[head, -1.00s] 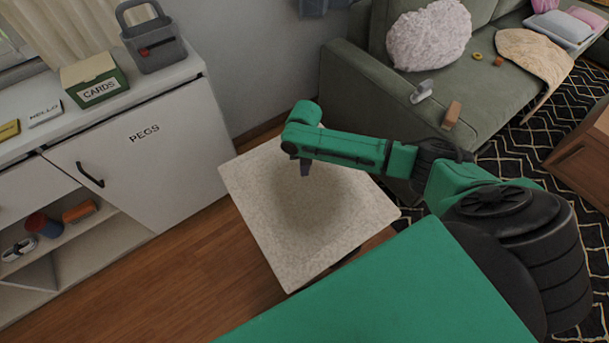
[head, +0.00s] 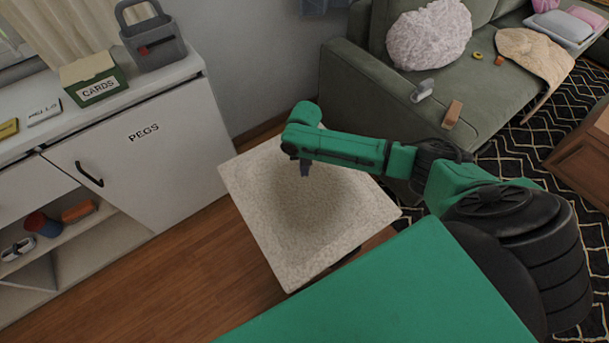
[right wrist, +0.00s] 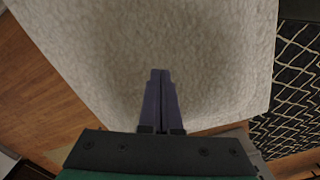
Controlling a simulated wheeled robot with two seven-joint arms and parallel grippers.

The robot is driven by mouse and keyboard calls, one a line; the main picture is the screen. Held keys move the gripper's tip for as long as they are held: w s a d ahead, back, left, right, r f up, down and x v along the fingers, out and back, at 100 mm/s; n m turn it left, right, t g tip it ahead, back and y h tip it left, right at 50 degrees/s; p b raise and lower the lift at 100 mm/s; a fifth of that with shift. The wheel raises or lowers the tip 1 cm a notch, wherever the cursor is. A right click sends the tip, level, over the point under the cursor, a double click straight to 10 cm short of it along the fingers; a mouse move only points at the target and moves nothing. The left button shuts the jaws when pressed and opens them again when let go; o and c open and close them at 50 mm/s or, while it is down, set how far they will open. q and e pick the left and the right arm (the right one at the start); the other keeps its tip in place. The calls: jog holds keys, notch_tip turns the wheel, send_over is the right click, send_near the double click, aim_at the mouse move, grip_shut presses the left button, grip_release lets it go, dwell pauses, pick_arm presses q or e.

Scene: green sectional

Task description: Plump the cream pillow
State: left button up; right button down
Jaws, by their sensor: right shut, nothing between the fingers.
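A square, speckled cream pillow (head: 325,235) lies flat in the middle of the head view, with a soft grey shade across its centre. It fills much of the right wrist view (right wrist: 215,50). My right gripper (head: 305,169) points down over the pillow's upper middle. In the right wrist view its two dark fingers (right wrist: 160,76) are together with nothing between them. I cannot tell whether the fingertips touch the cloth. My left gripper is out of view.
A white cabinet (head: 150,185) marked PEGS stands at the left. A green sofa (head: 375,100) at the upper right bears a pale rounded cushion (head: 430,35) and small items. A patterned rug (head: 520,150) lies beside it. Wooden floor (head: 215,270) is clear left of the pillow.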

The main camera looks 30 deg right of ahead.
jog(key=shift+f+b, duration=0.35)
jog(key=shift+f, duration=0.25)
jog(key=shift+r, duration=0.1)
jog(key=shift+s, duration=0.1)
dwell(0.5)
jog(key=r+p, duration=0.1)
jog(key=p, duration=0.1)
jog(key=shift+r+p, duration=0.3)
jog(key=shift+f, duration=0.3)
jog(key=shift+f+b, duration=0.5)
jog(key=shift+b, duration=0.15)
